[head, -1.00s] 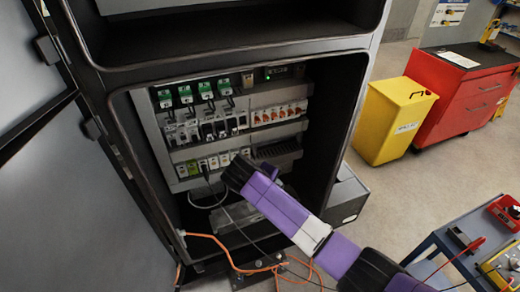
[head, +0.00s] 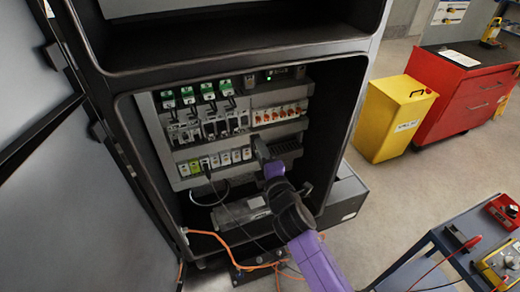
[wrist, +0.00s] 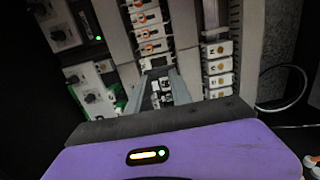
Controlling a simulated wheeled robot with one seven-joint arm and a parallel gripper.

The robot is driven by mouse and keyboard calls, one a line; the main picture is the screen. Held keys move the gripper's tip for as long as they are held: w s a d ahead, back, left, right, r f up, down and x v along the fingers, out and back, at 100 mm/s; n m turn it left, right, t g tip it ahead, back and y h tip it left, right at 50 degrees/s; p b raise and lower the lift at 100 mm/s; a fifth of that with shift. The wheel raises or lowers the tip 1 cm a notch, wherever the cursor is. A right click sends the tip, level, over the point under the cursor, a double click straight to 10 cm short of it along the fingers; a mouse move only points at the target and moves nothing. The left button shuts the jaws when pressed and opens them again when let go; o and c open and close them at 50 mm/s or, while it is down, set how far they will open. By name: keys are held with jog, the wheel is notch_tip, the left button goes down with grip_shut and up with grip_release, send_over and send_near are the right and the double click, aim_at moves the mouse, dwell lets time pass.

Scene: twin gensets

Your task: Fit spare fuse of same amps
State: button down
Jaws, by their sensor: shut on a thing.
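My gripper (head: 262,148) is inside the open cabinet, close to the panel just below the left end of the row of orange-marked fuse holders (head: 284,113). In the wrist view the two grey fingers of my gripper (wrist: 158,76) are close together, their tips by the lower end of the orange-marked column (wrist: 149,32). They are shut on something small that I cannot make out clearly. A row of white modules (head: 213,160) sits on the lower rail, and it also shows in the wrist view (wrist: 219,66). Amp markings are too small to read.
Breakers (head: 207,128) and green-topped modules (head: 189,95) fill the panel's left side. The cabinet's side walls and floor enclose my arm. An orange cable (head: 222,240) runs out at the bottom. A blue trolley (head: 440,238) with instruments stands at right, beyond open floor.

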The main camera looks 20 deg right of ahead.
jog(key=w+b, duration=0.5)
jog(key=shift+w+a, duration=0.2)
jog(key=shift+w, duration=0.15)
jog(key=shift+w+r+b, duration=0.1)
jog(key=shift+w+b, duration=0.7)
jog(key=shift+w, duration=0.6)
jog(key=shift+d+r, duration=0.1)
jog(key=shift+d, duration=0.15)
jog(key=shift+w, duration=0.65)
dwell(1.9)
jog(key=c, duration=1.1)
grip_release()
jog(key=shift+o, duration=0.2)
jog(key=shift+s, duration=0.1)
